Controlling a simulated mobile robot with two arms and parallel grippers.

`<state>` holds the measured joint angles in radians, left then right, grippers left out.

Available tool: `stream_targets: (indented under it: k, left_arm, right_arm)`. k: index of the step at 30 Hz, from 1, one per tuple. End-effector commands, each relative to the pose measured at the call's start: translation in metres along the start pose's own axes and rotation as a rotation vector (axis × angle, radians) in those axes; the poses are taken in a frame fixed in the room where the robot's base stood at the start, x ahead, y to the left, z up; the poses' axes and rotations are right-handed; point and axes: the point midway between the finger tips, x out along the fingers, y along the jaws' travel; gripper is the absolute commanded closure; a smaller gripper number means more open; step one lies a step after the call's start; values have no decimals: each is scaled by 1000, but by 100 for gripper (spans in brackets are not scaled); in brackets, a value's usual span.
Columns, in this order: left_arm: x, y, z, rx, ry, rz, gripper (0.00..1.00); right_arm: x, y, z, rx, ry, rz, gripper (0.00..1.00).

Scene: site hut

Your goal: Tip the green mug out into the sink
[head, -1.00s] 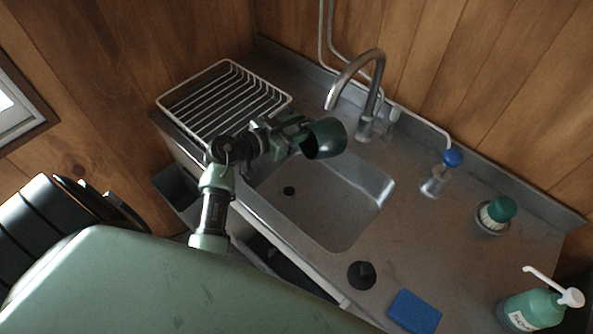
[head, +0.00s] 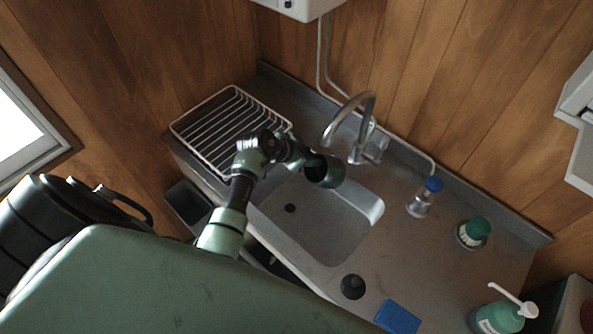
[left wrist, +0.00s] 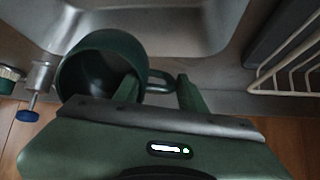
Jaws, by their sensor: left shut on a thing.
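The dark green mug (head: 327,173) is held in the air over the back part of the steel sink (head: 320,240). It looks tilted over; its dark mouth is partly seen. My left gripper (head: 305,160) is shut on its handle. In the left wrist view, the mug (left wrist: 85,75) is left of the gripper (left wrist: 160,88), with the handle reaching between the fingers. I cannot tell what is inside it, and no falling liquid shows. The sink's drain hole (head: 290,208) is in view. My right gripper is out of view.
A steel tap (head: 355,125) rises behind the mug. A white wire rack (head: 215,135) stands left of the sink. Right of it are a blue-topped dispenser (head: 422,197), a green brush (head: 474,233), a black plug (head: 353,287), a blue sponge (head: 397,317) and a soap bottle (head: 497,317).

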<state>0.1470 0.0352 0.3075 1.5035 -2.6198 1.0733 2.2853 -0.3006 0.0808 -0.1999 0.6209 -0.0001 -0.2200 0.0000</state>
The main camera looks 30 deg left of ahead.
Motion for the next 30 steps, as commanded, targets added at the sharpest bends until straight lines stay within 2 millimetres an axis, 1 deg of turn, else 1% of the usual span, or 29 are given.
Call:
stream_targets:
  k: [1,6,12,16,17,20,21,27,30]
  left_arm:
    - [5,-1,-3,8,-47,2,100]
    - [24,0,-8,16,-231,12,100]
    - [39,-1,-10,23,-397,17,100]
    - [42,-4,-18,25,-501,17,100]
    - [45,-2,-18,24,-521,22,100]
    - [47,-3,-22,24,-594,22,100]
    - [49,-3,-22,23,-618,25,100]
    - [50,-4,-26,21,-718,27,100]
    - [49,-5,-29,18,-747,28,100]
  right_arm:
    - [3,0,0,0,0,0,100]
    - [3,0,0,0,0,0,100]
    - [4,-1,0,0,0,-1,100]
    - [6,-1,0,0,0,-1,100]
    - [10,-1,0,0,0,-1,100]
    - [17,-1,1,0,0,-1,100]
    - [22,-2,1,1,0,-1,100]
    - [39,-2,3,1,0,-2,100]
    - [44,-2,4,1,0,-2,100]
